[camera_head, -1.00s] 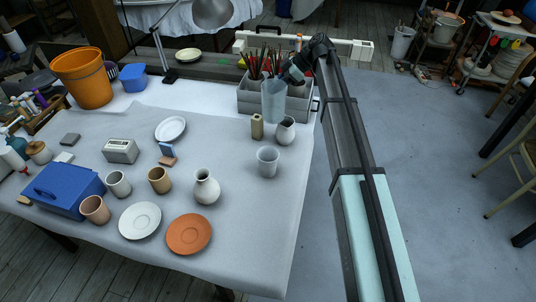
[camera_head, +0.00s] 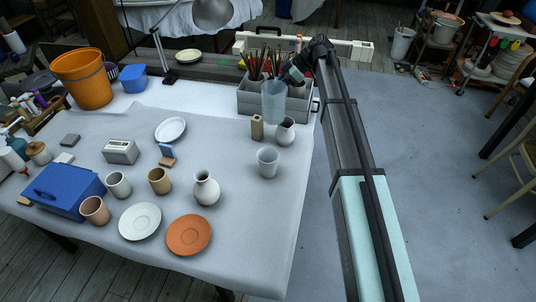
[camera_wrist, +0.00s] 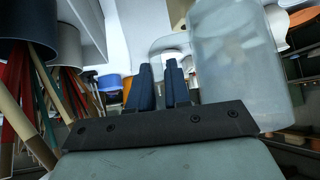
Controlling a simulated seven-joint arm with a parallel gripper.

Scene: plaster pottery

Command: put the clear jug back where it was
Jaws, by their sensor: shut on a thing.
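The clear jug (camera_head: 274,101) is upright in front of the grey brush box near the table's back right corner. It looks raised above the table, but I cannot tell the gap under it. My gripper (camera_head: 287,79) is at its upper right side in the head view. In the wrist view, the jug (camera_wrist: 236,62) fills the right side, and my gripper (camera_wrist: 165,85) has its dark fingers close together at what looks like the jug's handle. The jug's far side is hidden.
The grey box (camera_head: 252,103) with brushes stands right behind the jug. A white vase (camera_head: 206,188) is farther forward. The table's front right is clear.

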